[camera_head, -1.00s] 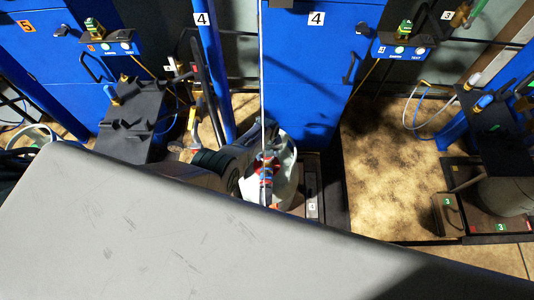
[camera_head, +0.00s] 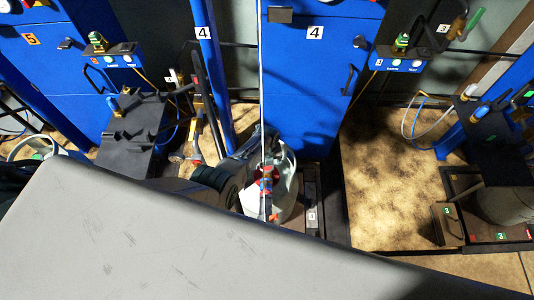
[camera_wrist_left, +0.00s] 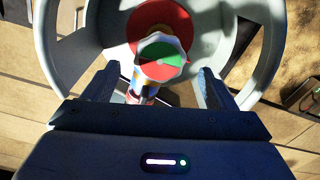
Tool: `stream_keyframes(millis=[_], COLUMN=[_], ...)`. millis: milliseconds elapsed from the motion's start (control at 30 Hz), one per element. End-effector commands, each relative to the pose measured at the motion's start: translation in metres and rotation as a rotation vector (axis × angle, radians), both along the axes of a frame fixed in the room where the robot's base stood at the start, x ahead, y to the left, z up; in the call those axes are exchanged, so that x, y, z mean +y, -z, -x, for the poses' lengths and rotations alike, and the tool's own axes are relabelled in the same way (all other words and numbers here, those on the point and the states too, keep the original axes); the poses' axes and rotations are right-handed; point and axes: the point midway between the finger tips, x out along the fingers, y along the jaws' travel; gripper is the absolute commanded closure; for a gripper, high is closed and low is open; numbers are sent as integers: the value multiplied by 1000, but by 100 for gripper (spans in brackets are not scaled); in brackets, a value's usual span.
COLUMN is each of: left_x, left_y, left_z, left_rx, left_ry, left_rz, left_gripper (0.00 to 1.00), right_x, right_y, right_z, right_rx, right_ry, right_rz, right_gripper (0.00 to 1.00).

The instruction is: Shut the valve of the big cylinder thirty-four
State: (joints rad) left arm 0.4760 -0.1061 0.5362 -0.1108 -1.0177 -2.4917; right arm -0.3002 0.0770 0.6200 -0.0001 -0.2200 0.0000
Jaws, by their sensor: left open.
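The big grey-white cylinder (camera_head: 285,203) stands in front of the blue cabinet marked 4. Its number is not readable. In the left wrist view its pale round collar (camera_wrist_left: 52,62) surrounds a red disc and the valve. The valve's handwheel (camera_wrist_left: 162,58) is pale-rimmed with a red and green top. My left gripper (camera_wrist_left: 157,84) is open, with one finger on each side below the handwheel. I cannot tell whether they touch it. In the head view the valve (camera_head: 267,180) is small, and my dark left arm reaches it from the left. My right gripper is not in view.
Blue cabinets (camera_head: 310,90) stand behind. A black stand (camera_head: 135,125) is at the left, and another black stand (camera_head: 495,135) with hoses is at the right. A grey panel (camera_head: 200,240) hides the lower part of the head view. Brown floor (camera_head: 385,190) lies clear right of the cylinder.

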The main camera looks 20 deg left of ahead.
Motion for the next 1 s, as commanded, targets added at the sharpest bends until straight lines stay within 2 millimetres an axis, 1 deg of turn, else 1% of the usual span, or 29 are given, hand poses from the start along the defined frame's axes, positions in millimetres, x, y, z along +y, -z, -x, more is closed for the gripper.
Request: stream_keyframes(millis=[33,167,333,500,667,1000], left_x=[0,0,0,0,0,-1], left_y=[-14,-37,-61,-77,-84,-85], left_z=[0,0,0,0,-1,0], left_rx=[-3,-3,-4,-3,-2,-1], left_ry=[0,-1,0,1,1,1], left_rz=[1,1,0,1,0,0], left_gripper=[21,21,21,21,21,21], right_x=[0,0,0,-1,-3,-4], right_y=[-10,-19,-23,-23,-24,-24], right_z=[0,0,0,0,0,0], right_rx=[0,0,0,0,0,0], right_ry=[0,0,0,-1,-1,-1], right_rz=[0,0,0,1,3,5], right_gripper=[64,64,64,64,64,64])
